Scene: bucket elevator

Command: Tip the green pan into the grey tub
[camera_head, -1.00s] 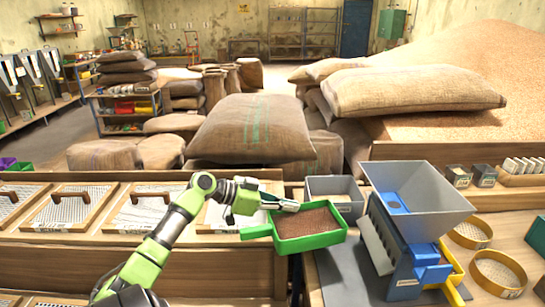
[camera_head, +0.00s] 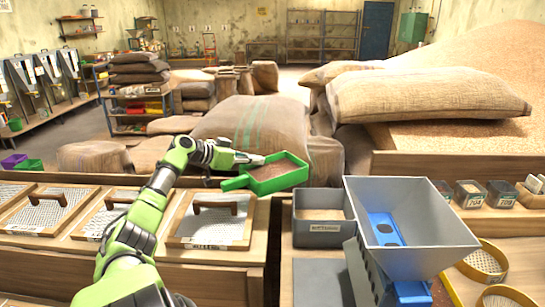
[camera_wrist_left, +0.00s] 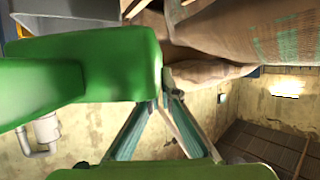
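The green pan (camera_head: 277,174) holds brown grain and is up in the air, roughly level. In the head view it shows above and to the left of the grey tub (camera_head: 322,238). The tub stands on the bench, with a label on its front and some pale material inside. My left gripper (camera_head: 258,160) is shut on the pan's edge at its far left side. In the left wrist view the pan (camera_wrist_left: 90,75) fills the upper left, and the fingers close together at its wall. My right gripper is not in view.
A grey hopper (camera_head: 410,225) on a blue machine stands just right of the tub. Framed sieves with handles (camera_head: 212,220) lie on the left bench. A large sack (camera_head: 245,125) is behind the pan. Small bins (camera_head: 468,192) and round sieves (camera_head: 485,262) are at the right.

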